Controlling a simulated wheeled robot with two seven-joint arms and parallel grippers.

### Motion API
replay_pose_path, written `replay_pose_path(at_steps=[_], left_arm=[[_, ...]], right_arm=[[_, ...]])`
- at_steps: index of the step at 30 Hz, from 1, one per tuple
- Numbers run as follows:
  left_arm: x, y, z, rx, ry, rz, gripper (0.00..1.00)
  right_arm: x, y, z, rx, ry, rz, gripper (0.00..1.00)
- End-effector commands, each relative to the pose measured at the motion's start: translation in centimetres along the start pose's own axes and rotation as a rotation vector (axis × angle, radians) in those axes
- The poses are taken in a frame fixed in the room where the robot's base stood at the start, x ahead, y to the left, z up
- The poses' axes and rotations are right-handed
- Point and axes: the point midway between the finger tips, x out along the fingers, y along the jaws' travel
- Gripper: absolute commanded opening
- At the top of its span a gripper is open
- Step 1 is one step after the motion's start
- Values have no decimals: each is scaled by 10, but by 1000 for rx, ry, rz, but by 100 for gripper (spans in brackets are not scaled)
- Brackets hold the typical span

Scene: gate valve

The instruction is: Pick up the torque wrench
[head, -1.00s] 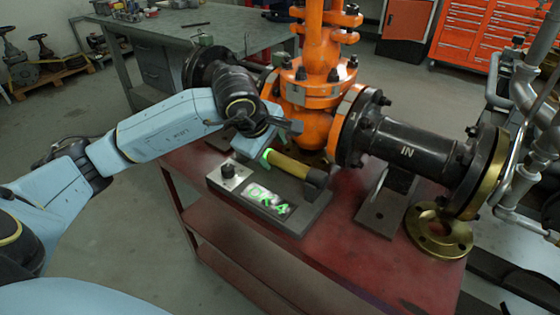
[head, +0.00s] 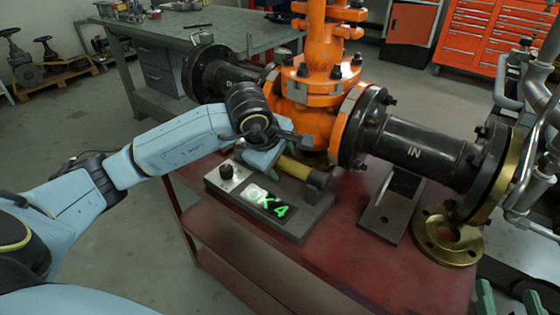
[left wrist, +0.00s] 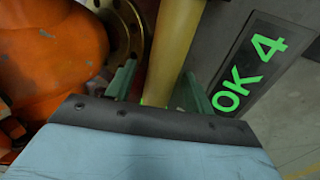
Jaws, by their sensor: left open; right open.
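The torque wrench (head: 296,168) has a yellow handle and a dark end at its right. It lies along the back of a grey tester block (head: 262,212) that reads "OK 4". My left gripper (head: 270,158) is over the left part of the handle and covers that end in the head view. In the left wrist view the yellow handle (left wrist: 174,45) runs between the two green fingers of my left gripper (left wrist: 160,85), which are open, one on each side. I cannot tell whether they touch it. My right gripper (head: 510,292) shows its two green fingers, apart and empty, at the bottom right.
The orange gate valve (head: 312,105) stands close behind the wrench, with a black flanged pipe marked "IN" (head: 425,145) to its right. A brass ring flange (head: 447,236) lies on the red cart top (head: 350,265). The cart's front right is clear.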

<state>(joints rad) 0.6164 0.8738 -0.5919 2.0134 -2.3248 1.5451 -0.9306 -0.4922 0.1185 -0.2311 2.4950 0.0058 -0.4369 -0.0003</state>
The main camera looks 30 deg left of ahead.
Motion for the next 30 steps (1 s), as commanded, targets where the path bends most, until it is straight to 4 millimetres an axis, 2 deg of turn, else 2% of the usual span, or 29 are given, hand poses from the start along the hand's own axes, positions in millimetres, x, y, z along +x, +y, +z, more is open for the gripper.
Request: replay_pose_path(at_steps=[2,14,30], left_arm=[[0,0,0,0,0,0,53],[0,0,0,0,0,-1,0],[-3,2,0,0,0,6,0]], right_arm=[[0,0,0,0,-1,0,50],[0,0,0,0,-3,1,50],[0,0,1,-1,-7,1,50]])
